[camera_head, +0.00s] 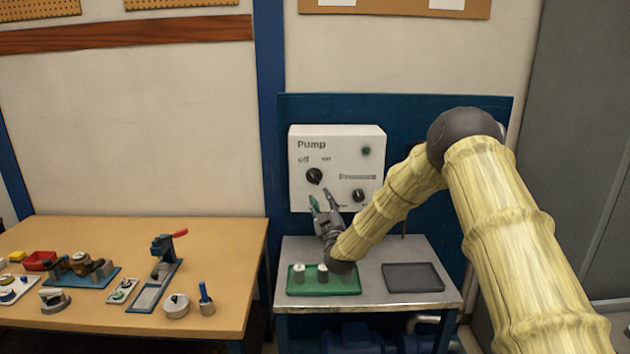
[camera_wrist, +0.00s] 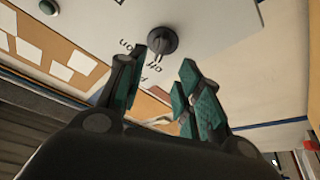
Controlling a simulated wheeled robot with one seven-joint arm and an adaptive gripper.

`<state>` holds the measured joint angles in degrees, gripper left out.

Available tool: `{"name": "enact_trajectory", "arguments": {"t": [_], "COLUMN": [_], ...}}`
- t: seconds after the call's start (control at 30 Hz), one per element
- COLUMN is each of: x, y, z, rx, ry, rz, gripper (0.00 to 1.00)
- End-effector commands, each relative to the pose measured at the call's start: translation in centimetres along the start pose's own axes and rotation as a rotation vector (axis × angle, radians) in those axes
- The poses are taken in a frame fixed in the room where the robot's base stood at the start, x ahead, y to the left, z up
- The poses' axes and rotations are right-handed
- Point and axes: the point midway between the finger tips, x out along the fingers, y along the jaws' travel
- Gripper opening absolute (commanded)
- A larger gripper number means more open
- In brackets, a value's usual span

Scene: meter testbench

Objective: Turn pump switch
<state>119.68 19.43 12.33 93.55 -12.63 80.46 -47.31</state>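The pump switch (camera_head: 314,176) is a dark round knob under the "off" and "on" labels on the white control box (camera_head: 340,140). In the wrist view the knob (camera_wrist: 162,41) appears beyond the fingertips, near the top centre, with the lettering upside down. My gripper (camera_head: 324,201) is just below the knob in the head view, pointing up at the box. In the wrist view my gripper (camera_wrist: 157,85) has its two green-padded fingers apart with nothing between them. The fingers appear clear of the knob.
A pressure knob (camera_head: 359,196) and a green lamp (camera_head: 366,151) are on the same box. Below, a metal table (camera_head: 370,297) carries a green tray (camera_head: 338,287) with cylinders and a dark empty tray (camera_head: 412,277). A wooden bench (camera_head: 215,240) with several tools stands left.

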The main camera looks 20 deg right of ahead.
Motion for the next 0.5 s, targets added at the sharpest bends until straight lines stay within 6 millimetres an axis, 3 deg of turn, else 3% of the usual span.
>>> {"name": "enact_trajectory", "arguments": {"t": [0.5], "x": [7.6], "y": [0.0], "z": [-0.1], "rx": [0.002], "ry": [-0.002], "rz": [-0.001], "gripper": [0.35]}}
